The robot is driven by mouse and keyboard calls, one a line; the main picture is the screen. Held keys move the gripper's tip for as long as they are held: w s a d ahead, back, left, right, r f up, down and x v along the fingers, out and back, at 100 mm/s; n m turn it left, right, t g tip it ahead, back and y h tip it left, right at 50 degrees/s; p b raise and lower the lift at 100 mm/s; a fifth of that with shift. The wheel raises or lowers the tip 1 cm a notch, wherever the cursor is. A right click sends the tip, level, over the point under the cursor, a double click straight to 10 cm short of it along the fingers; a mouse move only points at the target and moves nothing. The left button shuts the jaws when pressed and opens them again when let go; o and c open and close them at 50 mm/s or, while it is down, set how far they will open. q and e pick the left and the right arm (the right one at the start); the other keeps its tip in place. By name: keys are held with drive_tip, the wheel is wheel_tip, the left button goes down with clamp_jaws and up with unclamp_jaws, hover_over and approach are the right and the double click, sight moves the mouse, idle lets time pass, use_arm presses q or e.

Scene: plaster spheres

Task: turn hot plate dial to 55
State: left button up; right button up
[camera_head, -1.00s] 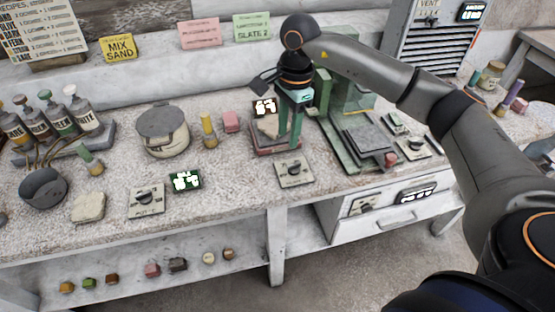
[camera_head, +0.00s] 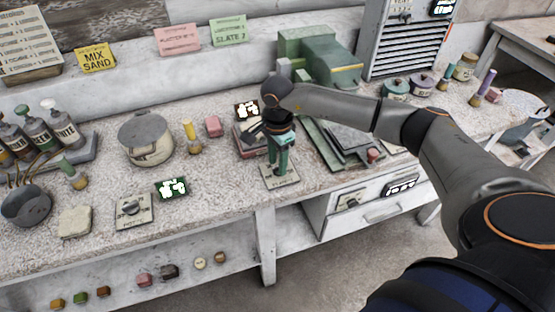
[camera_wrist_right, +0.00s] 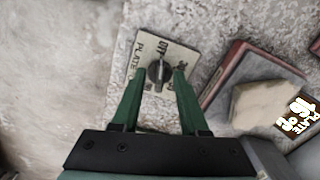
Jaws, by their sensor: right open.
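The hot plate dial (camera_wrist_right: 157,74) is a dark knob on a light square panel (camera_wrist_right: 150,48) printed "PLATE" and "OFF"; part of its scale is hidden by a finger. My right gripper (camera_wrist_right: 160,78) is open, its green fingers on either side of the knob with visible gaps. In the head view the right gripper (camera_head: 279,160) points down over the panel (camera_head: 292,180) and hides the knob. My left gripper is not in view.
A second dial panel (camera_head: 134,210) with its display (camera_head: 172,188) lies to the left, near a lidded pot (camera_head: 147,140). A green press (camera_head: 320,60) stands behind my right arm. The bench's front edge is close to the dial panel.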

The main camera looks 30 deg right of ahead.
clamp_jaws()
idle(0.4)
